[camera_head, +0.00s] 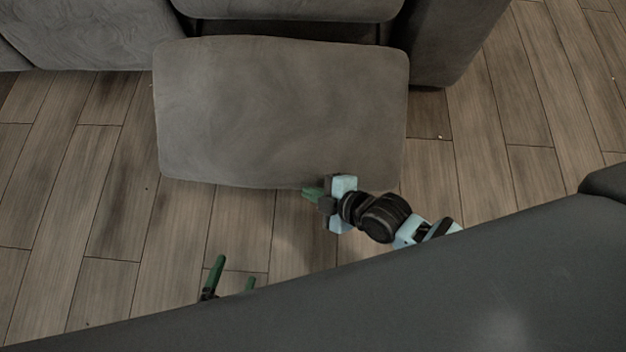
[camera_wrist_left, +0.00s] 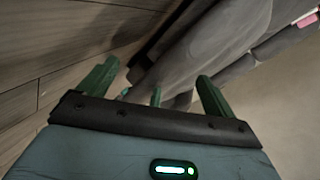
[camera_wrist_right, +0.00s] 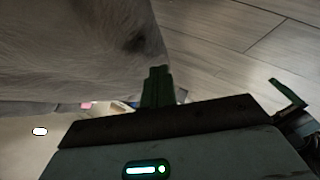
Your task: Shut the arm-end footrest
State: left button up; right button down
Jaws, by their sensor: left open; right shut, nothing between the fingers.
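The grey padded footrest (camera_head: 280,110) sticks out from the grey sofa (camera_head: 458,40), next to its arm at the right. A dark gap shows between footrest and seat. My right gripper (camera_head: 312,193) is shut and empty at the footrest's front edge, right of the middle; I cannot tell if it touches. In the right wrist view the shut fingers (camera_wrist_right: 157,85) are close to the footrest (camera_wrist_right: 70,45). My left gripper (camera_head: 231,281) is open and empty, apart from the footrest, over the floor in front of it. Its open fingers also show in the left wrist view (camera_wrist_left: 157,88).
The wood plank floor (camera_head: 80,190) is clear left of the footrest and also right of it (camera_head: 510,120). More of the sofa's grey front (camera_head: 90,35) lies at the upper left.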

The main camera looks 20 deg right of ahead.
pick_arm(q)
jog(key=s+a+r+n+g+y, duration=0.1)
jog(key=s+a+n+g, duration=0.1)
jog(key=s+n, duration=0.3)
jog(key=s+a+r+n+g+y, duration=0.1)
jog(key=s+n+g, duration=0.3)
jog(key=s, duration=0.9)
jog(key=s+a+r+n+g+y, duration=0.1)
jog(key=s+a+n+g+y, duration=0.1)
jog(key=s+n, duration=0.4)
jog(key=shift+s+a+r+g, duration=0.35)
jog(key=shift+s+a+g, duration=0.35)
jog(key=shift+s, duration=1)
